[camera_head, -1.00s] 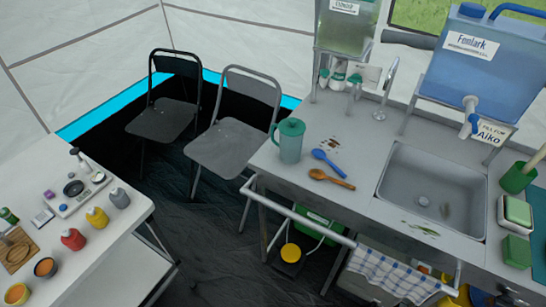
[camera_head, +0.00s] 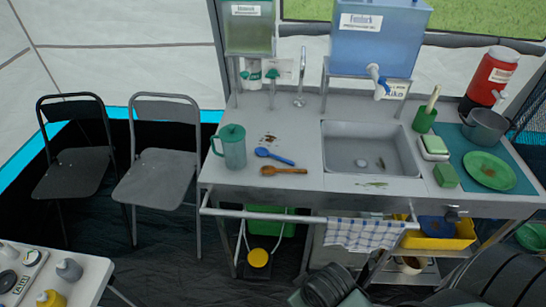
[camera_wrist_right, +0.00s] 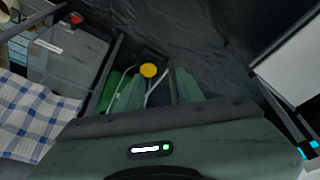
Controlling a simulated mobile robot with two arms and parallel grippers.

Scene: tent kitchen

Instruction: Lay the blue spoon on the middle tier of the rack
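The blue spoon (camera_head: 275,157) lies on the grey metal counter in the head view, left of the sink, just behind a wooden spoon (camera_head: 283,170). Nothing holds it. Parts of my arms show at the bottom of the head view. My left gripper is not in view.
A teal pitcher (camera_head: 231,147) stands left of the spoons. The sink (camera_head: 370,150) is to their right. A sponge, a green plate (camera_head: 490,171) and a pot (camera_head: 486,126) stand farther right. A rail with a checked towel (camera_head: 365,233) runs along the front.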

